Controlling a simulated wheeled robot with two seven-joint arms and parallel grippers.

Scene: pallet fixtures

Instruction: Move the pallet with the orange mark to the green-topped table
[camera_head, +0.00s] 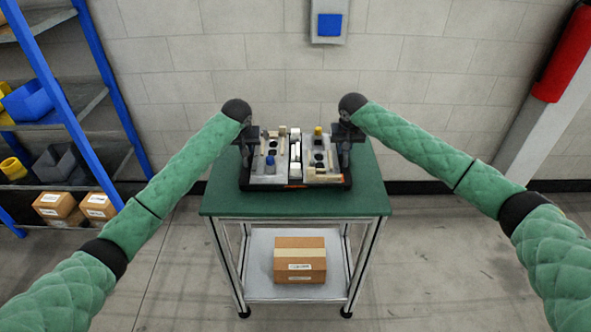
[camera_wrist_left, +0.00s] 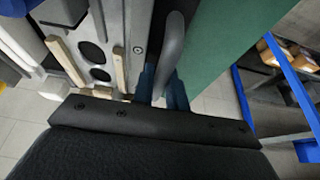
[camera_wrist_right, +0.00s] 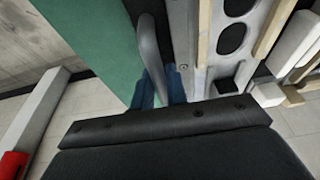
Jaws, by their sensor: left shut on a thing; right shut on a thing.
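The pallet (camera_head: 325,184) is a dark tray carrying grey fixture plates, with a small orange mark (camera_head: 297,186) on its front edge. It is level over the middle of the green-topped table (camera_head: 290,204), and seems to rest on it; a small gap cannot be ruled out. My left gripper (camera_head: 246,150) is shut on the pallet's left handle, a grey curved bar (camera_wrist_left: 172,45) in the left wrist view. My right gripper (camera_head: 345,150) is shut on the right handle, a similar bar (camera_wrist_right: 150,45) in the right wrist view.
A cardboard box (camera_head: 300,262) sits on the table's lower shelf. A blue-framed rack (camera_head: 62,95) with bins and boxes stands at the left. A wall is close behind the table. A red cylinder (camera_head: 562,55) hangs at the right. Green tabletop shows clear in front of the pallet.

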